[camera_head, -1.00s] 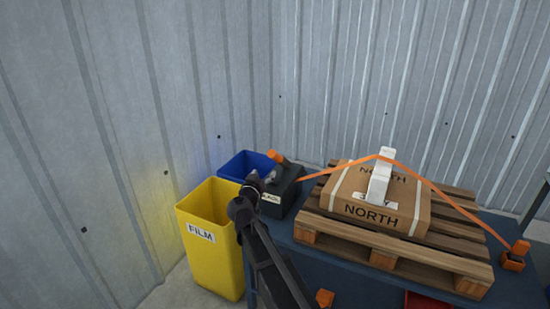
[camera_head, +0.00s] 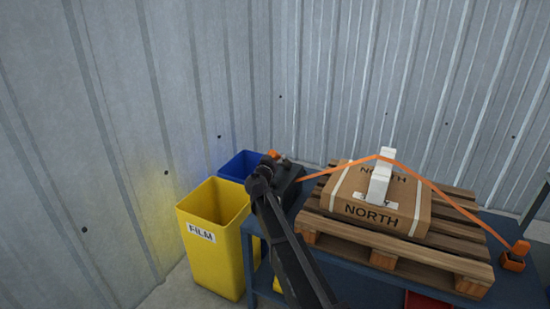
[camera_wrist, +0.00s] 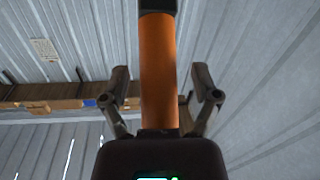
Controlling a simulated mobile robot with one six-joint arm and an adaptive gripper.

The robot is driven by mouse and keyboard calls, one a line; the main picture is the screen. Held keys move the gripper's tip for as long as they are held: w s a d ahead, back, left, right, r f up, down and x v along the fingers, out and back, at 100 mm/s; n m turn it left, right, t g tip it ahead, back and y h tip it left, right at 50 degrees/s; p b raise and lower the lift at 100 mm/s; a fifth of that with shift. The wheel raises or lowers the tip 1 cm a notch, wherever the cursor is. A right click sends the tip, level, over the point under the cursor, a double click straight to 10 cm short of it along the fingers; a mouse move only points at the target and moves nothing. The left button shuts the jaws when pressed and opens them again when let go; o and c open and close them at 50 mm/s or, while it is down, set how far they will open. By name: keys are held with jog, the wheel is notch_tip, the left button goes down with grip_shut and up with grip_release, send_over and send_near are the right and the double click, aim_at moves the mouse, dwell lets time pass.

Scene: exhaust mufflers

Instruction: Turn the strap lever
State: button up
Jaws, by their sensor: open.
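The strap lever has an orange grip, whose tip (camera_head: 273,154) shows just past my gripper in the head view. It rises from a dark housing (camera_head: 290,185) at the table's left end. In the wrist view the orange grip (camera_wrist: 158,60) stands upright between my two open fingers, with a gap on each side. My gripper (camera_head: 264,172) hides most of the lever in the head view; the wrist view also shows the gripper (camera_wrist: 160,85). An orange strap (camera_head: 322,172) runs from the housing over the box to an orange anchor (camera_head: 515,256).
A brown box (camera_head: 350,205) marked NORTH sits on a wooden pallet (camera_head: 450,262) on the blue table (camera_head: 375,287). A yellow bin (camera_head: 215,250) marked FILM and a blue bin (camera_head: 240,163) stand left of it. Corrugated walls (camera_head: 130,110) close in behind.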

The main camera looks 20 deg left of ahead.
jog(key=shift+w, duration=0.1)
jog(key=shift+c, duration=0.2)
grip_shut()
jog(key=shift+a+r, duration=0.1)
